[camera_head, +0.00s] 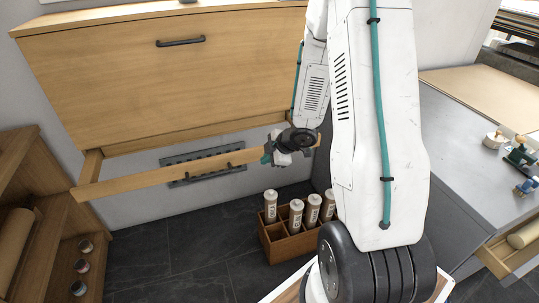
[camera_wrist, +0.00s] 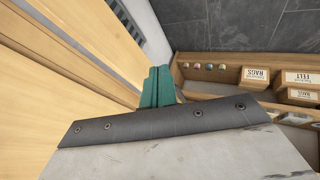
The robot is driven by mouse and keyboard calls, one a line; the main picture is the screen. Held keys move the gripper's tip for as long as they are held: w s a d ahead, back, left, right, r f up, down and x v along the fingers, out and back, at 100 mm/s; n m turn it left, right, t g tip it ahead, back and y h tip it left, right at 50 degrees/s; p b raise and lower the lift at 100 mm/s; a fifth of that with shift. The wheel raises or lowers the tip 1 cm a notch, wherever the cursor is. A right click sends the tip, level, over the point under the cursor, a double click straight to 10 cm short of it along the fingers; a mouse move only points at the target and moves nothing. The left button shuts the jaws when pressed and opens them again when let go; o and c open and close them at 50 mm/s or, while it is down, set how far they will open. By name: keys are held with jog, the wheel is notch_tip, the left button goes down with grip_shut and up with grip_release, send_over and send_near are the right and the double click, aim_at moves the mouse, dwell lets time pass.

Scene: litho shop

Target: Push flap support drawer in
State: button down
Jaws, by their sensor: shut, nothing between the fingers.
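The flap support drawer (camera_head: 130,183) is a pale wooden frame pulled out below the closed-looking wooden flap front (camera_head: 110,85). Its long front bar runs across the view, with a gap between it and the cabinet. My gripper (camera_head: 267,156) is at the right part of that bar. In the wrist view its teal fingertips (camera_wrist: 157,86) are together, with nothing between them, close beside the pale wood (camera_wrist: 95,55). I cannot tell whether they touch it.
A wooden crate (camera_head: 265,236) with several bottles stands on the dark floor below. Wooden shelves (camera_head: 30,225) stand at the left, with small jars. A grey-topped counter (camera_head: 465,145) is at the right, with an open drawer (camera_head: 500,258). A slotted grey panel (camera_head: 185,158) is on the wall.

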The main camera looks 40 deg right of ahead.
aim_at(253, 160)
jog(key=w, duration=0.1)
jog(key=w+f, duration=0.1)
jog(key=w, duration=0.1)
jog(key=w+f, duration=0.1)
jog(key=shift+w+d+f, duration=0.15)
jog(key=shift+d+f, duration=0.05)
jog(key=shift+d, duration=0.05)
jog(key=shift+w+d, duration=0.2)
jog(key=shift+w, duration=0.35)
